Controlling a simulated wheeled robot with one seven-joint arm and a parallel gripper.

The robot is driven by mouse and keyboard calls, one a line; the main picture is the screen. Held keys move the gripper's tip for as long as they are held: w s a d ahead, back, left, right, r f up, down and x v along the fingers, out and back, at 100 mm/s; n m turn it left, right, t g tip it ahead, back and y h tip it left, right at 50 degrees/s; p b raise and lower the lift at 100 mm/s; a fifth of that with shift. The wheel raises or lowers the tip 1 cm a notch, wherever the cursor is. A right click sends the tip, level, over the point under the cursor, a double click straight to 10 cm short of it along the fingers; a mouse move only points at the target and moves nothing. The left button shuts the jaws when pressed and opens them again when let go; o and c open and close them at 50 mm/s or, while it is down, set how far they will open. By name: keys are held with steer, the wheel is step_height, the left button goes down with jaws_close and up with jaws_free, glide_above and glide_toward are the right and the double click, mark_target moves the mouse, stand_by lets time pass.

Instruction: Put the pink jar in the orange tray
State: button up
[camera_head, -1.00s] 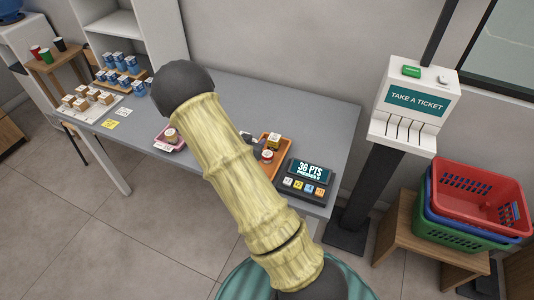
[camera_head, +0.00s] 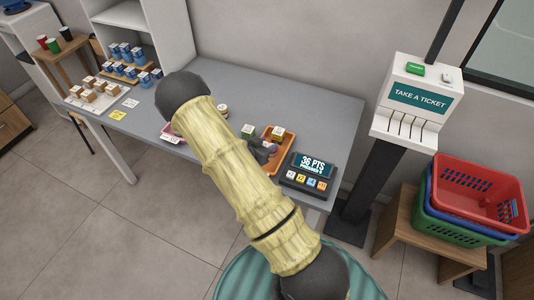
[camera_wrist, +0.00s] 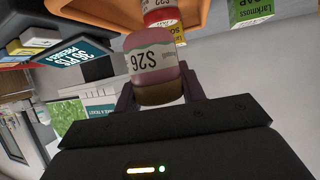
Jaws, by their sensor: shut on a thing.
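The pink jar (camera_wrist: 152,62), with a pale label reading S26 and a brownish end, is between the fingers of my gripper (camera_wrist: 157,88) in the wrist view. My gripper is shut on it. The orange tray (camera_wrist: 205,14) lies just beyond the jar. A red jar (camera_wrist: 160,14) with a white label shows behind the held jar, at the tray. In the head view my dark gripper is over the left side of the orange tray (camera_head: 288,149), and my arm hides part of it. Whether the held jar touches the tray cannot be told.
A boxed item (camera_head: 278,132) is at the orange tray's far end. A green box (camera_head: 248,131) stands left of it. A points display (camera_head: 310,170) stands close on the right. A pink tray (camera_head: 171,133) lies left of my arm.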

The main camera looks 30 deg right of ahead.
steer(key=shift+f, duration=0.7)
steer(key=shift+f+p, duration=0.45)
steer(key=shift+f, duration=1.65)
steer(key=shift+f, duration=0.2)
steer(key=o, duration=1)
steer(key=shift+r, duration=0.1)
steer(key=shift+o, duration=0.2)
